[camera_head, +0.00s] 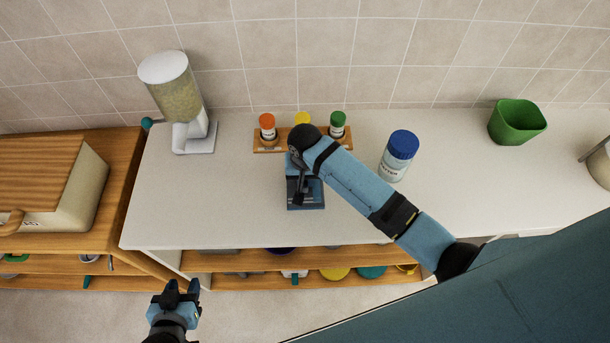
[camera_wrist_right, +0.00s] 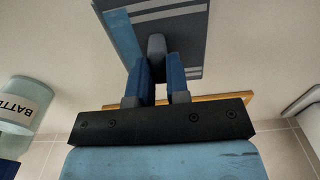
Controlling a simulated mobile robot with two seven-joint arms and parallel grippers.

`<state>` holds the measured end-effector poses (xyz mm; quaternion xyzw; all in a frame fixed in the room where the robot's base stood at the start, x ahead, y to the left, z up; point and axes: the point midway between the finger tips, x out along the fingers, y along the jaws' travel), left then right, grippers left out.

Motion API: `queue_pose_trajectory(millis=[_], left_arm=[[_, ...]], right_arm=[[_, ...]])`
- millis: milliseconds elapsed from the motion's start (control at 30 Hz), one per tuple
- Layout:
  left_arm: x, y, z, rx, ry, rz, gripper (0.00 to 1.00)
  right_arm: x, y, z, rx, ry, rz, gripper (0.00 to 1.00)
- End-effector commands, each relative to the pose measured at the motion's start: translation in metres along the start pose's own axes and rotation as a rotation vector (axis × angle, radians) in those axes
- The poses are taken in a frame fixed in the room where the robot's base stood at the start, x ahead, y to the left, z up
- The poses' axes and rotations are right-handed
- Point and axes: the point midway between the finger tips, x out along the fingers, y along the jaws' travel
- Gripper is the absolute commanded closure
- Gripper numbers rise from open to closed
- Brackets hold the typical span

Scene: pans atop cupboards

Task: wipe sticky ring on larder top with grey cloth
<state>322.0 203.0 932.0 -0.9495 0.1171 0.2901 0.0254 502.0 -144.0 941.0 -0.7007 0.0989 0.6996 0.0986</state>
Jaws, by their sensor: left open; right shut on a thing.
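The grey cloth (camera_head: 316,200) lies flat on the white larder top (camera_head: 235,205), near the middle. In the right wrist view the cloth (camera_wrist_right: 182,30) shows pale stripes and a blue band. My right gripper (camera_head: 301,191) is over the cloth. Its fingers (camera_wrist_right: 158,66) are shut on a raised grey part of the cloth. My left gripper (camera_head: 180,290) is open and empty, low in front of the cupboard. I see no sticky ring; the cloth and my right arm hide part of the top.
A wooden rack (camera_head: 265,148) with several small capped jars stands behind the cloth. A blue-lidded jar (camera_head: 395,166) stands to the right, a green pot (camera_head: 516,124) further right. A dispenser (camera_head: 178,105) stands at back left. The top's left front is clear.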

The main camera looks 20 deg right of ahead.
Motion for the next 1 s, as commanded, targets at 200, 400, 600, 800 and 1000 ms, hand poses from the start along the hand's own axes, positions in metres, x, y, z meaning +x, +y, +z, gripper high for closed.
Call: queue_pose_trajectory(millis=[200, 400, 600, 800, 1000], left_arm=[[0.001, -0.003, -0.002, 0.009, 0.004, 0.000, 0.57], [0.004, -0.006, -0.007, 0.017, 0.012, -0.001, 0.57], [0.004, -0.005, -0.006, 0.016, 0.012, -0.001, 0.57], [0.002, -0.003, -0.004, 0.008, 0.007, -0.001, 0.57], [0.001, 0.001, -0.001, -0.003, 0.003, 0.000, 0.57]], right_arm=[[0.001, 0.000, 0.000, 0.000, 0.000, 0.000, 0.71], [0.001, 0.000, 0.000, 0.000, 0.000, 0.000, 0.71], [0.004, 0.000, 0.000, 0.000, -0.001, 0.000, 0.71], [0.009, 0.000, 0.000, 0.000, -0.001, 0.000, 0.71], [0.014, 0.000, 0.000, 0.000, -0.001, 0.000, 0.71]])
